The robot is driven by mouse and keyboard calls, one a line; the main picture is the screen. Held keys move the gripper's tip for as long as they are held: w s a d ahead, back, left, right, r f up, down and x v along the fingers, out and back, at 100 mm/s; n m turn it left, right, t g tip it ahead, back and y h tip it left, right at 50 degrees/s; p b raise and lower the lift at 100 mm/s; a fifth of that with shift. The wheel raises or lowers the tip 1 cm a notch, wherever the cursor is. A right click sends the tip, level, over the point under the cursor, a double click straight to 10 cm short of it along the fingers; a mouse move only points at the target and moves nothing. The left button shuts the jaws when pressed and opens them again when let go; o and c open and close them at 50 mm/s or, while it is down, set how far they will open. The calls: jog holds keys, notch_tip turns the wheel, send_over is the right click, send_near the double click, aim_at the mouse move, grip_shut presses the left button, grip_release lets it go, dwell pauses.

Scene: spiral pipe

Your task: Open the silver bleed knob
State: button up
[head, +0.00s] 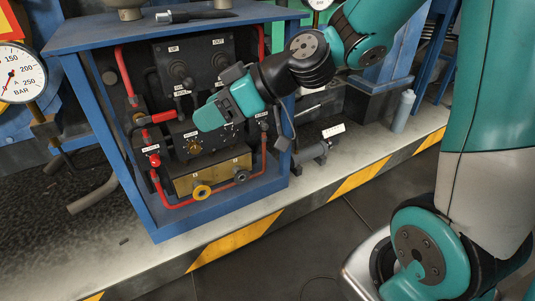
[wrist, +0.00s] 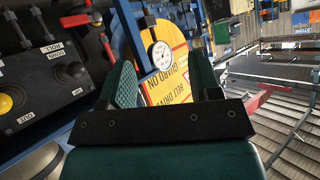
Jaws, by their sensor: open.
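A small grey, silver-looking knob (head: 241,175) sits low on the front of a brass block (head: 212,171) inside the blue cabinet. I cannot read its label, so I cannot confirm that it is the bleed knob. The grey knob cannot be made out with certainty there.
The blue cabinet frame (head: 170,228) surrounds the panel. Red pipes (head: 126,75) run along its sides, and a red knob (head: 154,160) is at left. A dark tool (head: 195,15) lies on top. A pressure gauge (wrist: 160,54) and yellow sign (wrist: 168,101) show beyond my fingers.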

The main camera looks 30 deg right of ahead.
jog(key=w+d+f+m+t+h+b, duration=0.1)
jog(key=w+d+f+t+b, duration=0.3)
jog(key=d+f+b, duration=0.3)
jog(key=w+d+f+m+t+h+b, duration=0.1)
jog(key=w+d+f+t+b, duration=0.3)
jog(key=f+b, duration=0.4)
jog(key=m+t+h+b, duration=0.3)
jog(key=m+h+b, duration=0.2)
jog(key=h+b, duration=0.4)
send_near(266, 127)
jog(key=shift+y, duration=0.6)
jog(key=w+p, duration=0.4)
jog(key=p, duration=0.4)
jog(key=w+p, duration=0.4)
jog(key=p, duration=0.5)
jog(key=shift+d+f+p, duration=0.15)
jog(key=shift+p, duration=0.15)
jog(key=shift+w, duration=0.55)
jog(key=shift+c, duration=0.4)
jog(key=c, duration=0.8)
jog(key=shift+c, duration=0.2)
